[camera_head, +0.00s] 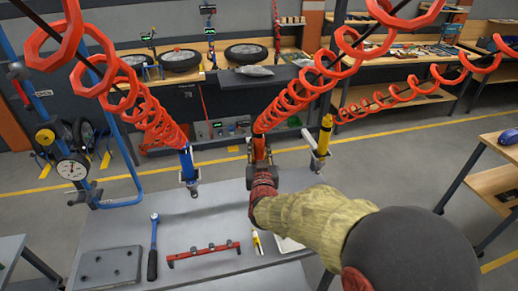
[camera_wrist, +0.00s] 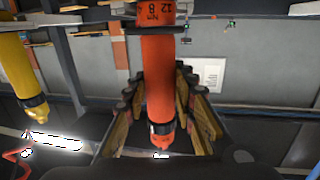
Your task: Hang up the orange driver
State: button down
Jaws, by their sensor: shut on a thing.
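The orange driver (camera_wrist: 160,70) is upright in the wrist view, tapering to its lower end between the two fingers of my gripper (camera_wrist: 160,135). In the head view the driver (camera_head: 260,148) shows at the end of the middle red coil, above my gripper (camera_head: 262,175). My gripper is shut on it. A dark holder bar (camera_wrist: 195,20) crosses at the driver's upper part in the wrist view; I cannot tell whether the driver rests in it. In the head view my gripper and arm hide part of the driver and the holder area.
A blue driver (camera_head: 188,163) hangs at left and a yellow driver (camera_head: 324,133) at right, each at a holder. Red coiled hoses (camera_head: 150,110) hang overhead.

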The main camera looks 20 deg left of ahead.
jog(key=shift+f+b, duration=0.65)
jog(key=shift+b, duration=0.25)
dwell(1.0)
jog(key=c, duration=1.7)
grip_release()
jog(key=o, duration=0.3)
jog(key=shift+f, duration=0.2)
jog(key=v, duration=1.2)
